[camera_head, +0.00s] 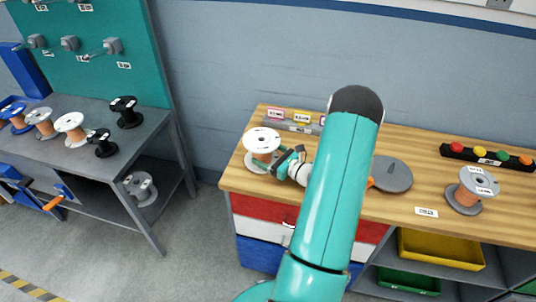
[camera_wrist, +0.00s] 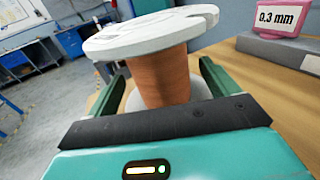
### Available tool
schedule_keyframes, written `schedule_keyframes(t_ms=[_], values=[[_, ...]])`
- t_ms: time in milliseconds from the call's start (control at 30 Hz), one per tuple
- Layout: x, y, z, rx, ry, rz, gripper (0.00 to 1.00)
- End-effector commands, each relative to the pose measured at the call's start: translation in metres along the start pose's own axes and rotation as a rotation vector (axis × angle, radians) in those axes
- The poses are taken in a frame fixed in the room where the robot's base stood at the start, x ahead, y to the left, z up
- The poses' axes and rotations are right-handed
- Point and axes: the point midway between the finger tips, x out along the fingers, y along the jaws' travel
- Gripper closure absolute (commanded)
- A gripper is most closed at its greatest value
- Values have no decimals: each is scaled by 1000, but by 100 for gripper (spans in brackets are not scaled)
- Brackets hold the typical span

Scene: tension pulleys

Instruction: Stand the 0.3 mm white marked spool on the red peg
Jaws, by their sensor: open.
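A spool with white flanges and copper-coloured wire (camera_head: 262,142) stands upright at the left end of the wooden bench. My gripper (camera_head: 281,164) is beside it, low on its right side. In the wrist view the spool's winding (camera_wrist: 160,75) rises between the two open green fingers (camera_wrist: 162,90), below the white top flange. I cannot tell whether either finger touches it. A pink sign reading 0.3 mm (camera_wrist: 282,18) stands behind the spool to the right. I cannot make out a red peg for certain; my arm hides part of the bench.
Another copper spool (camera_head: 470,188) with grey flanges stands at the bench's right. A grey disc (camera_head: 392,175) lies right of my arm. A dark strip with coloured knobs (camera_head: 487,156) is at the back right. Several spools stand on the left grey table (camera_head: 95,160).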

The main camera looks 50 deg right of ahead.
Motion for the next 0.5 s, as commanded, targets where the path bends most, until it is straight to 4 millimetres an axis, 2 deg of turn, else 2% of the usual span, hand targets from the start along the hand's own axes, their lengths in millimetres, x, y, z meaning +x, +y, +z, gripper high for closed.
schedule_keyframes(t_ms=[167,500], values=[[-16,-2,0,-1,0,-4,13],[-89,-1,1,-1,-1,-4,13]])
